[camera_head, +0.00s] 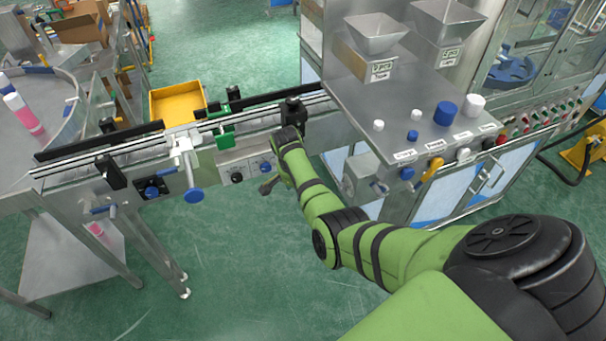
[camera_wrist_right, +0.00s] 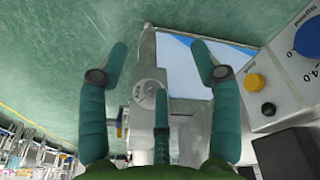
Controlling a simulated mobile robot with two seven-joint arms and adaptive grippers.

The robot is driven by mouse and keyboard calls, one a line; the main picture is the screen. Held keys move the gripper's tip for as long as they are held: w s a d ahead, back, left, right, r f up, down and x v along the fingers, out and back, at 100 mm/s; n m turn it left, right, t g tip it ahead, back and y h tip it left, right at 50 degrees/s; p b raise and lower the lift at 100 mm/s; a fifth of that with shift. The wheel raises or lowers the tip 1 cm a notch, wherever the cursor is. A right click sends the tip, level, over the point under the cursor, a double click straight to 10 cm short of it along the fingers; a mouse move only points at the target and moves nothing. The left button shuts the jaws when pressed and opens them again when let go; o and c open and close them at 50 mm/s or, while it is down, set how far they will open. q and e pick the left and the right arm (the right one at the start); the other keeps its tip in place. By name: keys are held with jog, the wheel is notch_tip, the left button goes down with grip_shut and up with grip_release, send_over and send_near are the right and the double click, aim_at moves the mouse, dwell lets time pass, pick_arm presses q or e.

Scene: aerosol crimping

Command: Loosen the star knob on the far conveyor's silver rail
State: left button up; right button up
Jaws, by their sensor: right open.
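The silver rail (camera_head: 120,146) runs along the conveyor at the left and middle of the head view. My left gripper is not in view.
A steel cabinet with hoppers (camera_head: 376,34) stands right. A yellow bin (camera_head: 178,104) is behind the rail. Green floor in front is clear.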

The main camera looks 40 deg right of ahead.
notch_tip(320, 180, down, 7)
jog(key=s+a+n+b, duration=0.1)
jog(key=s, duration=0.1)
jog(key=shift+s+r+n, duration=0.2)
jog(key=shift+s+n, duration=0.2)
